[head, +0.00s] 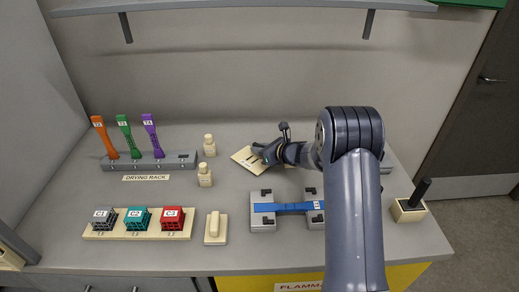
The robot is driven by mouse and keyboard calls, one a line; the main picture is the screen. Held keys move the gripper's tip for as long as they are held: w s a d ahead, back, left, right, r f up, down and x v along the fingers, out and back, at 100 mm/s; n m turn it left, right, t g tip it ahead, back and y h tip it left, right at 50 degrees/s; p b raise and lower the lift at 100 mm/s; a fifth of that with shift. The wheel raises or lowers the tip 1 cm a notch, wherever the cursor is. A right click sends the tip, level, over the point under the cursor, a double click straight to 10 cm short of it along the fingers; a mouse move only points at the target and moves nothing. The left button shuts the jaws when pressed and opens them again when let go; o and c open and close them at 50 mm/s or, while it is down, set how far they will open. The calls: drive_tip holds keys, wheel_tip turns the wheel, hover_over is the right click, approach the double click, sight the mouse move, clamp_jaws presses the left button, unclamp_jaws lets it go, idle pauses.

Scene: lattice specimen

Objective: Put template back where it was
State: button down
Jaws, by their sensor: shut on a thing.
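The template looks to be the flat cream plate (244,160) with dark slots at the back middle of the bench. My gripper (261,152) is at its right side, shut on it. My arm reaches in from the right, and the gripper covers part of the plate. I cannot tell whether the plate rests on the bench or is held just above it.
A drying rack (178,163) with orange, green and purple specimens stands left. Two small bottles (205,176) stand between rack and plate. Lattice cubes on a tray (98,236), a cream block (215,228) and a grey fixture (262,222) with a blue specimen (280,207) are in front.

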drive_tip(key=shift+f, duration=0.25)
drive_tip(key=shift+f, duration=0.1)
drive_tip(key=c, duration=1.4)
unclamp_jaws()
drive_tip(key=shift+r, duration=0.2)
drive_tip(key=shift+s+d+r, duration=0.1)
drive_tip(key=shift+s+d, duration=0.05)
drive_tip(key=b+v, duration=0.1)
drive_tip(key=v, duration=1)
drive_tip(key=shift+s+d+b, duration=0.25)
drive_tip(key=shift+b, duration=0.05)
